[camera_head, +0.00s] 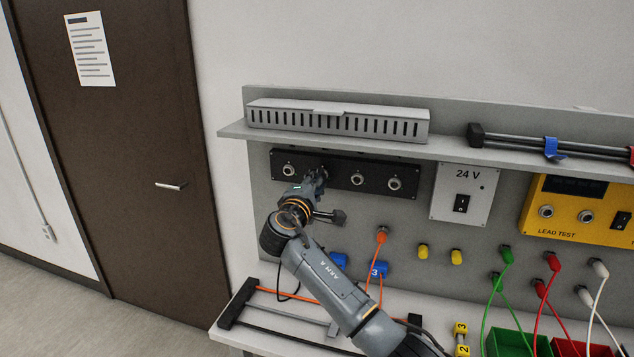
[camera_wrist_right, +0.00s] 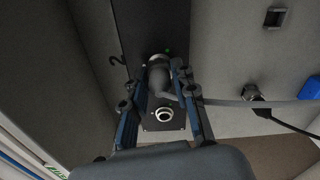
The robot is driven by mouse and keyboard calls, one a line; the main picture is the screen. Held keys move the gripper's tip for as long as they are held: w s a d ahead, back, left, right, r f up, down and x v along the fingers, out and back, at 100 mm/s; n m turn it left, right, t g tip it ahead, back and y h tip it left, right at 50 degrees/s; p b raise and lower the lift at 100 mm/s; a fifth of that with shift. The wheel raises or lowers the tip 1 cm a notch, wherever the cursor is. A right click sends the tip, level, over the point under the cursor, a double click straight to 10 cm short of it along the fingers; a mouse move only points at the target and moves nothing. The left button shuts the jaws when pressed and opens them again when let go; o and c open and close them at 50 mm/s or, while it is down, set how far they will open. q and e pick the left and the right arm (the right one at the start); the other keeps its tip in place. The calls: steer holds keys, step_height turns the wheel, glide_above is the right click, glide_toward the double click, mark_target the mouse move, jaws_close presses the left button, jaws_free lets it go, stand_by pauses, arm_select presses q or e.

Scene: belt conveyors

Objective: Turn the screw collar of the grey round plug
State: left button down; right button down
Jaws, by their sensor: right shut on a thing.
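The grey round plug (camera_wrist_right: 160,82) sits between the two fingers of my right gripper (camera_wrist_right: 165,85) in the wrist view, its front end against the black socket panel (camera_wrist_right: 128,30). The gripper is shut on it. A grey cable (camera_wrist_right: 240,102) runs from the plug to the right. In the head view my right gripper (camera_head: 318,180) is at the black panel (camera_head: 340,163), over the second socket position from the left. There the gripper hides most of the plug and its collar. My left gripper is not in view.
Other round sockets (camera_head: 358,178) flank the gripper on the panel. A dark connector (camera_head: 337,216) sticks out below. A shelf (camera_head: 350,142) with a slotted grey cover (camera_head: 335,121) overhangs the panel.

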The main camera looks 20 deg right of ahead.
steer(key=shift+f, duration=0.1)
steer(key=c, duration=1)
jaws_free()
steer(key=shift+c, duration=0.2)
steer(key=v, duration=1.2)
